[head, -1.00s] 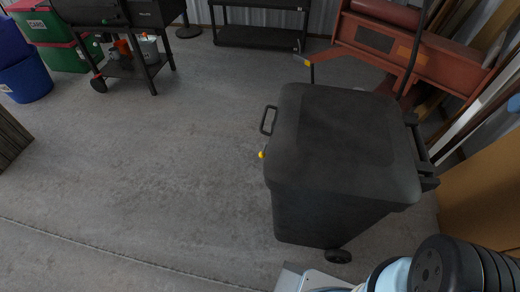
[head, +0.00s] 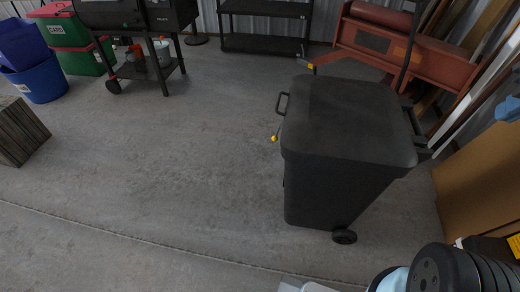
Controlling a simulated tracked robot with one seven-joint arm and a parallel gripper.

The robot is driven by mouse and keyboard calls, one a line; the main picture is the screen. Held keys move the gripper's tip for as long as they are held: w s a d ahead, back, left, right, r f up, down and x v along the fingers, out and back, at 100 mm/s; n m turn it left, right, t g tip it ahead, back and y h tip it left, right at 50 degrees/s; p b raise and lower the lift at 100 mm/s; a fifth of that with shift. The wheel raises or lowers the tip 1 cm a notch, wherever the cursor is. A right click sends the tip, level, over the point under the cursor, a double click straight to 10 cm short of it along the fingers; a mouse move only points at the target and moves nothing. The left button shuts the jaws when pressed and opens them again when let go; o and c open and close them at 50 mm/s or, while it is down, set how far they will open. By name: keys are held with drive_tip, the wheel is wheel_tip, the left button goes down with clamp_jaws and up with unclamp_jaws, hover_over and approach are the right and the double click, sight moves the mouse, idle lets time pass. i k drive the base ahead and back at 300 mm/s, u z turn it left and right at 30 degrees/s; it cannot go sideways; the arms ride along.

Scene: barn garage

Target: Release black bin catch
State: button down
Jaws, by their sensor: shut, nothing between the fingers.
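The black bin (head: 350,125) stands upright on the concrete floor, right of centre, with its lid down. A dark loop handle (head: 283,103) sticks out from its left side near the lid. Just below it is a small catch with a yellow knob (head: 274,138), at the lid's left edge. A wheel (head: 344,237) shows at the bin's lower right. Part of my arm shows at the bottom right, apart from the bin. My gripper is outside the picture.
A red machine (head: 410,45) stands close behind the bin. A cardboard-coloured panel (head: 480,190) is to its right. A grill (head: 135,40), shelf (head: 265,25), blue tub (head: 38,82) and wooden block (head: 20,130) stand farther left or back. The floor (head: 170,170) left of the bin is clear.

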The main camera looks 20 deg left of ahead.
sight(275, 139)
drive_tip(key=k, duration=1.7)
drive_tip(key=u, duration=0.45)
drive_tip(key=i, duration=1.5)
drive_tip(key=z, duration=0.1)
